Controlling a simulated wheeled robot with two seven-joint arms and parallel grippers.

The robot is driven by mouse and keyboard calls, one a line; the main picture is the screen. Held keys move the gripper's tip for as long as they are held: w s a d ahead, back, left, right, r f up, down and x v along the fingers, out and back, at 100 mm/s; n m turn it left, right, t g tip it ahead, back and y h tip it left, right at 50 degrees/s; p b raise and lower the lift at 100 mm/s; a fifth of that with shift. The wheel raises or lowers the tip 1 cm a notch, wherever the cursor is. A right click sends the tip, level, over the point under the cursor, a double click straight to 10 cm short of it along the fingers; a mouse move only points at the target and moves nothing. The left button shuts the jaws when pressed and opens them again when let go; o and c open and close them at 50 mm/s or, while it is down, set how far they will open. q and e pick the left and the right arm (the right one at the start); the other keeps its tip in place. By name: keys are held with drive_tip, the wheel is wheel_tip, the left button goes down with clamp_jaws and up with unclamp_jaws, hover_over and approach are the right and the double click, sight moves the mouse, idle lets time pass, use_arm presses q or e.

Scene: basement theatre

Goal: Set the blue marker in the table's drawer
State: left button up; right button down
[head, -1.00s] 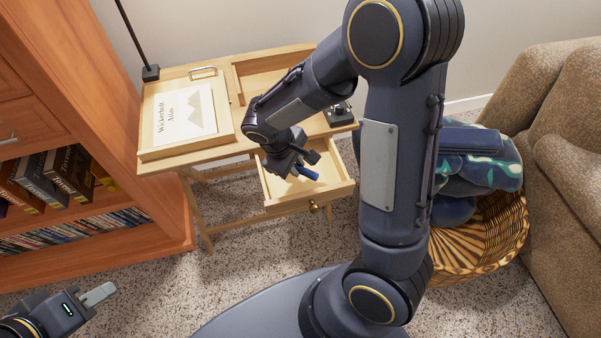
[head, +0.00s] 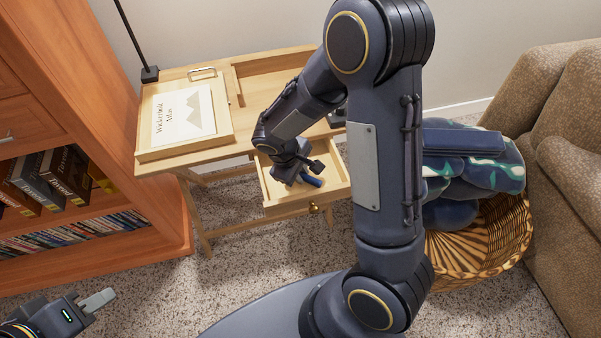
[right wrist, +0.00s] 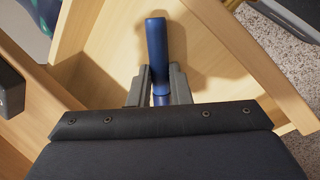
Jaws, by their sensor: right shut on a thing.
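The blue marker (head: 312,181) is held in my right gripper (head: 303,179), inside the open drawer of the small wooden table. In the right wrist view the marker (right wrist: 156,55) stands out from between the two fingers of the gripper (right wrist: 159,88), over the drawer's bare floor. I cannot tell whether the marker touches the floor. The drawer (head: 333,188) is pulled out toward me and its brass knob (head: 313,208) faces front. My left gripper (head: 98,300) is at the lower left, far from the table; its jaw opening is not clear.
The table top (head: 262,99) bears an atlas (head: 183,117) on its left part. A bookcase (head: 75,110) stands left. A wicker basket (head: 485,245) with dark blue cloth is right of my right arm, beside a brown sofa (head: 560,130). Carpet lies open in front.

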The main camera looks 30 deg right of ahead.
drive_tip(key=shift+s+a+f+b, duration=0.1)
drive_tip(key=shift+s+f+b, duration=0.3)
drive_tip(key=shift+f, duration=0.35)
drive_tip(key=c, duration=1.4)
unclamp_jaws()
drive_tip(key=shift+r, duration=0.15)
drive_tip(key=shift+o, duration=0.3)
drive_tip(key=p+v, duration=0.4)
drive_tip(key=v, duration=0.8)
drive_tip(key=shift+w+d, duration=0.3)
drive_tip(key=shift+w, duration=0.15)
drive_tip(key=s+r+m+t+y, duration=0.2)
drive_tip(key=s+r+m+y, duration=0.1)
drive_tip(key=s, duration=0.5)
drive_tip(key=s+r+m+t+y, duration=0.3)
drive_tip(key=s+r+m+y, duration=0.1)
drive_tip(key=s+r, duration=0.4)
drive_tip(key=shift+r+m+y+p, duration=0.3)
drive_tip(key=shift+r+m+p, duration=0.05)
drive_tip(key=shift+m, duration=0.05)
drive_tip(key=shift+s, duration=0.15)
